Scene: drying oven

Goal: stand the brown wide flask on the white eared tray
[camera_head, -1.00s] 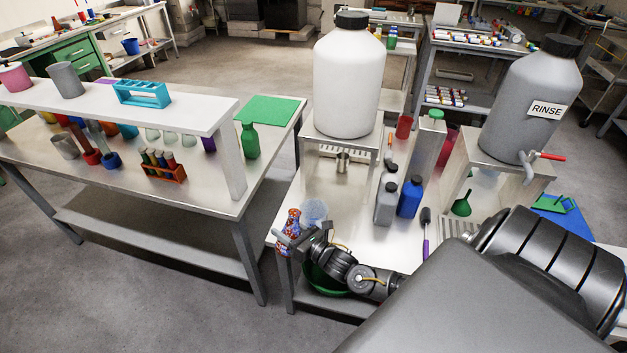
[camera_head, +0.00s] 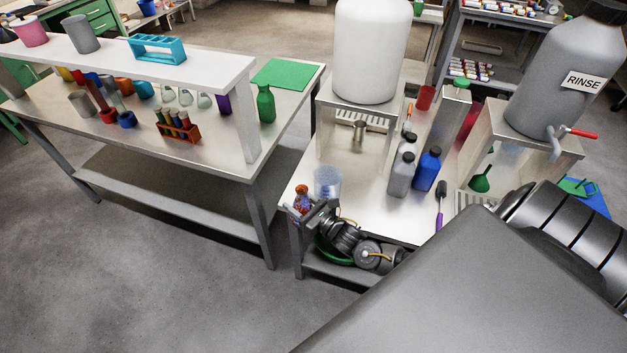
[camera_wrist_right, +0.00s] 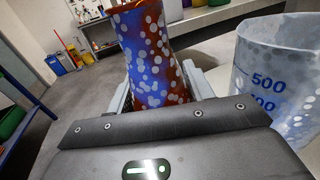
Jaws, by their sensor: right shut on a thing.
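My right gripper (camera_head: 306,212) is shut on a spotted vessel (camera_head: 301,197) at the front left corner of the bench. In the right wrist view the vessel (camera_wrist_right: 147,45) is orange-brown and blue with white dots, standing between the fingers (camera_wrist_right: 160,92). It has a narrower middle and a wider lower part; its bottom is hidden by the gripper. I cannot tell whether it touches the bench, or whether it is the brown wide flask. I cannot make out a white eared tray in either view. My left gripper is not in view.
A clear graduated beaker (camera_head: 327,183) stands close beside the vessel; it also shows in the right wrist view (camera_wrist_right: 275,75). Grey (camera_head: 402,175) and blue (camera_head: 427,169) bottles stand farther right. A long table (camera_head: 220,158) with a raised shelf stands left, across a floor gap.

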